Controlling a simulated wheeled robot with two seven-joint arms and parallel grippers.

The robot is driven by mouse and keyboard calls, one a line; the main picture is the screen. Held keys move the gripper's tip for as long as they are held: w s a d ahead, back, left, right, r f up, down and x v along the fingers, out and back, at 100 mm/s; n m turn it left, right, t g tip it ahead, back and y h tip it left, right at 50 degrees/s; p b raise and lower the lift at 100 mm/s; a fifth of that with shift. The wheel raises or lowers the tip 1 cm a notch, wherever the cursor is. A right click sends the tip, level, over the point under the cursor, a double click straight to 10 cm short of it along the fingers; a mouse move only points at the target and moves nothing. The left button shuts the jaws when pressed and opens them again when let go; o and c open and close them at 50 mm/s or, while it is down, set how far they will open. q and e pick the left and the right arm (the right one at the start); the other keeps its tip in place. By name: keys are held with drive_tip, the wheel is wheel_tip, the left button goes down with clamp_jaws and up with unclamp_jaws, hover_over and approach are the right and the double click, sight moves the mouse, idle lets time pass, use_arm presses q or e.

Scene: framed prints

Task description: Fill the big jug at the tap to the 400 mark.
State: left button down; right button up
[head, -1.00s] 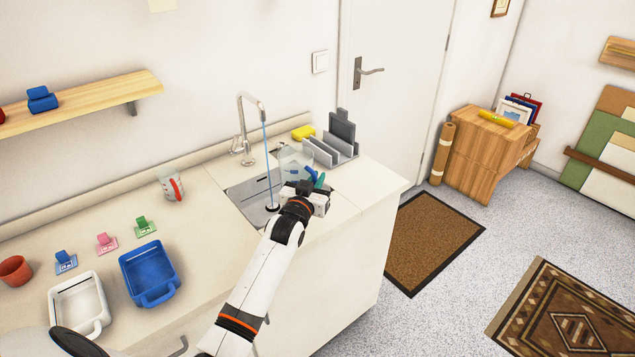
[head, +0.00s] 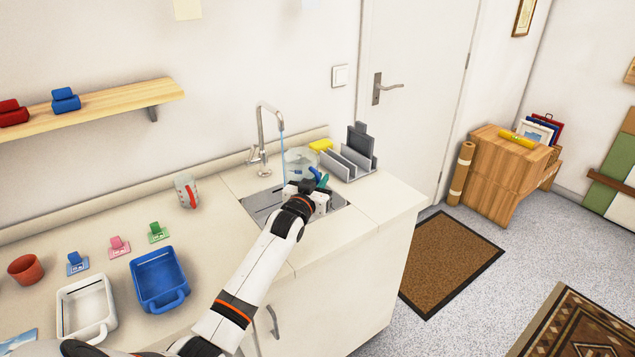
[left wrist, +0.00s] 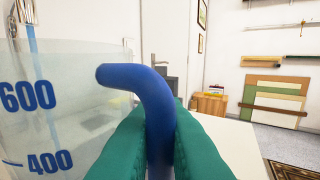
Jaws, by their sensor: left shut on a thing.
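The big jug (head: 300,162), clear with a blue handle, is at the sink (head: 262,205) under the tap (head: 262,140). My left gripper (head: 318,180) is shut on the handle, which also shows in the left wrist view (left wrist: 140,85) between the green fingers. Water runs from the tap in a thin blue stream (head: 282,140) that meets the jug near its left side. In the left wrist view the jug (left wrist: 75,75) shows blue 600 and 400 marks, and the stream shows through its wall. I cannot make out the water level. My right gripper is out of view.
A grey rack (head: 350,160) and a yellow sponge (head: 320,145) stand right of the tap. A small clear jug with red (head: 187,190) stands left of the sink. Blue (head: 160,278) and white (head: 86,307) trays and a terracotta cup (head: 25,268) are further left.

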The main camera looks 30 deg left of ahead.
sight(301, 162)
use_arm(q)
drive_tip(key=shift+w+a+f+b, duration=0.1)
drive_tip(key=shift+w+a+b, duration=0.2)
drive_tip(key=shift+a, duration=0.3)
drive_tip(key=shift+w+a+r+b, duration=0.1)
drive_tip(key=shift+w+a+b, duration=0.15)
drive_tip(key=shift+a, duration=0.35)
drive_tip(key=shift+w+a+f+b, duration=0.1)
drive_tip(key=shift+w+a+b, duration=0.15)
drive_tip(key=shift+a, duration=0.35)
drive_tip(key=a+b, duration=0.1)
drive_tip(key=w+a+b, duration=0.1)
drive_tip(key=a, duration=0.1)
drive_tip(key=a+b, duration=0.1)
drive_tip(key=shift+w+a, duration=0.3)
drive_tip(key=shift+w, duration=0.1)
drive_tip(key=shift+w+a, duration=0.15)
drive_tip(key=shift+a, duration=0.35)
drive_tip(key=shift+r, duration=0.2)
idle(4.7)
